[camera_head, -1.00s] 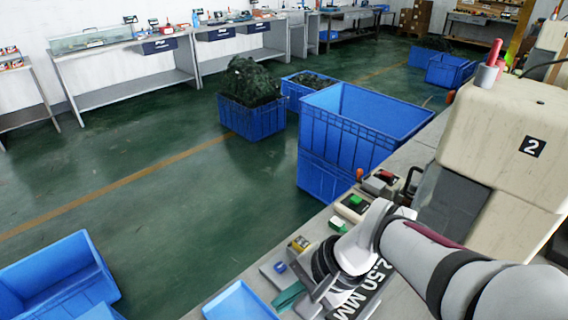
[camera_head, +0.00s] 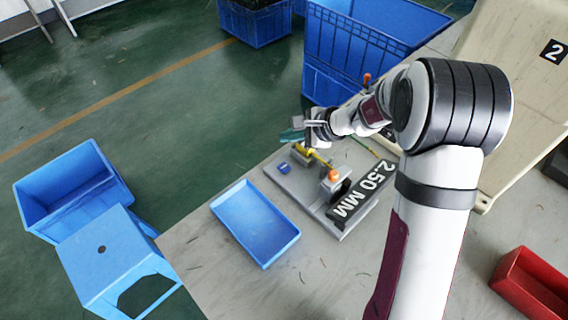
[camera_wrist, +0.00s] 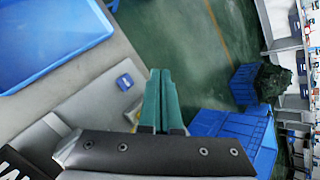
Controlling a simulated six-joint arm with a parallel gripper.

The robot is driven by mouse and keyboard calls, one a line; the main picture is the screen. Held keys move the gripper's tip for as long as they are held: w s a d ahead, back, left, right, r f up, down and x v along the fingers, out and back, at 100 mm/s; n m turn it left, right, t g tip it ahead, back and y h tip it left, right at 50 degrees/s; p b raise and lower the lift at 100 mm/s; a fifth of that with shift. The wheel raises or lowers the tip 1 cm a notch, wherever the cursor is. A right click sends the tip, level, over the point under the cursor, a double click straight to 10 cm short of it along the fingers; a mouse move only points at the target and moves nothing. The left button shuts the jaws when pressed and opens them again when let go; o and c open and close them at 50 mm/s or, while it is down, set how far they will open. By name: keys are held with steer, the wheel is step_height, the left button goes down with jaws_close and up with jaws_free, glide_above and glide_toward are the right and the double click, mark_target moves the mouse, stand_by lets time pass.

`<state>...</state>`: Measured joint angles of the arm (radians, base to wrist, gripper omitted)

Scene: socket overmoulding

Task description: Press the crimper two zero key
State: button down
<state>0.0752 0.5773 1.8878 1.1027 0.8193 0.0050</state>
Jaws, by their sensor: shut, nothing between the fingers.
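The crimper station (camera_head: 330,215) is a grey plate on the bench with a black "2.50 MM" label (camera_head: 361,192). A small blue block (camera_head: 283,168) sits at the plate's left end. It also shows in the wrist view (camera_wrist: 125,81). A yellow part (camera_head: 312,154) and an orange knob (camera_head: 333,175) are on the same station. I cannot tell any key marked two zero. My gripper (camera_head: 291,135), with teal fingers, is at the far side of the station, pointing left, apart from the blue block. In the wrist view its fingers (camera_wrist: 161,88) are together and empty.
A blue tray (camera_head: 256,222) lies on the bench left of the station. A large blue crate (camera_head: 350,50) stands beyond. A beige machine marked 2 (camera_head: 510,90) is at right, with a red bin (camera_head: 530,285). A blue stool (camera_head: 100,250) is at left.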

mark_target(288, 167)
steer(key=shift+f, duration=4.35)
steer(key=shift+f, duration=0.15)
steer(key=shift+f, duration=0.3)
steer(key=shift+f, duration=0.5)
steer(key=shift+r, duration=0.95)
steer(key=shift+r, duration=2.5)
steer(key=shift+s, duration=0.1)
